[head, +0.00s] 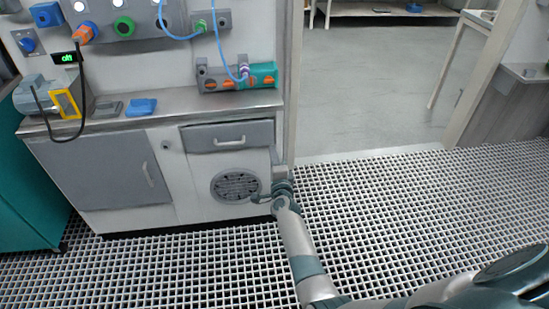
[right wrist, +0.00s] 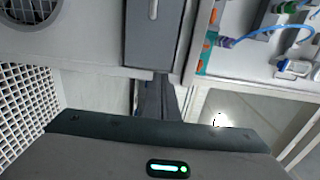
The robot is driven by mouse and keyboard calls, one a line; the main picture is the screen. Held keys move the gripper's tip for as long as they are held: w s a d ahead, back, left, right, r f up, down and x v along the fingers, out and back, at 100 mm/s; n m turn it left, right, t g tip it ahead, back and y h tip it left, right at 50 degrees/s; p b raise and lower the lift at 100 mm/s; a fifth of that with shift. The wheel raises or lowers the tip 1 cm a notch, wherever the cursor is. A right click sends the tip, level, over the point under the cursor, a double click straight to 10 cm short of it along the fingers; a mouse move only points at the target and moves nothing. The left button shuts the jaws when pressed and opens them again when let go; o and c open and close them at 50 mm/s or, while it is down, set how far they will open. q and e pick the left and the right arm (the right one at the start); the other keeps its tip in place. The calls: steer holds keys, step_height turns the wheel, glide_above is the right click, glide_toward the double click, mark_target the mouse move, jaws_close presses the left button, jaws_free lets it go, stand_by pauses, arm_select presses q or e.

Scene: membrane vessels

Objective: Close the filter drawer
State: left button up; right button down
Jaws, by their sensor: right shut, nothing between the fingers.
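The filter drawer (head: 212,146) is a grey drawer front with a pale bar handle (head: 229,141), set under the right part of the steel counter. I cannot tell from the head view how far it stands out. The drawer (right wrist: 147,45) also shows in the right wrist view, turned on its side, with its handle at the top edge. My right gripper (head: 256,198) is low at the right front edge of the cabinet, beside the round vent and below the drawer. Its narrow fingers (right wrist: 155,92) are shut and empty, apart from the handle. My left gripper is out of view.
A round vent grille (head: 235,186) is below the drawer. A grey cupboard door (head: 105,170) is to its left. An open doorway and clear grated floor (head: 400,190) lie right.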

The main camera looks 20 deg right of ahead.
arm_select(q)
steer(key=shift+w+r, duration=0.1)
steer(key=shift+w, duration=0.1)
arm_select(e)
steer(key=shift+v, duration=1.15)
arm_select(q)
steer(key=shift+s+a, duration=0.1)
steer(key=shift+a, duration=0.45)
